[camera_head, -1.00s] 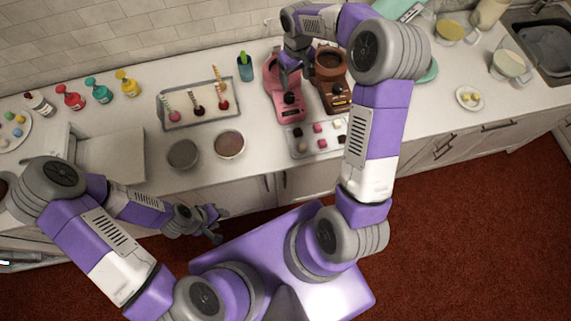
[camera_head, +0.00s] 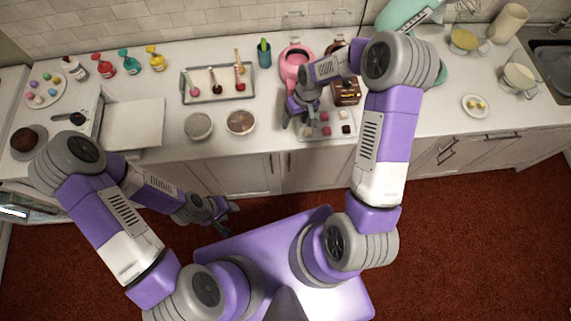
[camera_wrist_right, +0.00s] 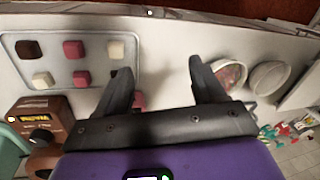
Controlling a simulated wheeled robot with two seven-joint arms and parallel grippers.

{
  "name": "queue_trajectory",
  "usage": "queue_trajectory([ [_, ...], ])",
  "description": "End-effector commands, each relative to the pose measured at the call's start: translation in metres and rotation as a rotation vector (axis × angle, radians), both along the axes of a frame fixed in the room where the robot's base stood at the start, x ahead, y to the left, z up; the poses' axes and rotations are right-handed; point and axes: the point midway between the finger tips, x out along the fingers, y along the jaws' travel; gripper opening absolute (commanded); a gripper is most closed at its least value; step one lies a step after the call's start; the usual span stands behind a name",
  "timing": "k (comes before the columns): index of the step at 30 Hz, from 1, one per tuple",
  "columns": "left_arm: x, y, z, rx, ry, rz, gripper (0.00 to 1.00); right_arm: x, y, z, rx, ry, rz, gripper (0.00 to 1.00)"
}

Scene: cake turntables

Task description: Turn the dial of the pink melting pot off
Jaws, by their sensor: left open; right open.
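The pink melting pot (camera_head: 296,62) stands at the back of the counter in the head view, with its bowl showing. Its dial and front are hidden behind my right wrist and gripper. My right gripper (camera_head: 300,118) is open, over the counter in front of the pot, near the left end of the tray of cubes. In the right wrist view its two fingers (camera_wrist_right: 163,85) are apart, with bare counter between them and a small pink patch beside one finger. My left gripper (camera_head: 224,212) is open and empty, low in front of the counter.
The brown melting pot (camera_head: 345,90) stands just right of the pink one. The tray of cubes (camera_head: 335,136) lies in front of both. A tray of dipped sticks (camera_head: 217,97), two round pans (camera_head: 240,122) and a green-and-blue cup (camera_head: 264,58) stand to the left.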

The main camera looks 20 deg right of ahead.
Motion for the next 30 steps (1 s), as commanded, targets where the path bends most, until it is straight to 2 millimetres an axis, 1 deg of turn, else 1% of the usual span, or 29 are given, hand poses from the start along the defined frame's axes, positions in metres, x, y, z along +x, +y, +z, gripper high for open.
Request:
queue_trajectory([
  [1,0.000,0.000,0.000,0.000,0.000,0.000,0.44,-0.006,0.006,-0.008,0.012,0.005,-0.004,0.69],
  [3,0.000,0.000,0.000,0.000,0.000,0.000,0.44,-0.012,0.014,-0.017,0.029,0.005,-0.013,0.69],
  [8,0.000,0.000,-0.001,0.000,0.000,0.000,0.44,-0.028,0.031,-0.037,0.064,0.008,-0.033,0.69],
  [18,0.000,0.000,-0.005,0.000,0.000,0.000,0.44,-0.067,0.063,-0.075,0.124,0.018,-0.092,0.69],
  [24,0.000,0.000,-0.007,0.000,0.000,0.000,0.44,-0.081,0.072,-0.087,0.139,0.019,-0.118,0.69],
  [30,0.000,0.000,-0.007,0.000,0.000,0.000,0.44,-0.085,0.075,-0.090,0.143,0.019,-0.127,0.69],
])
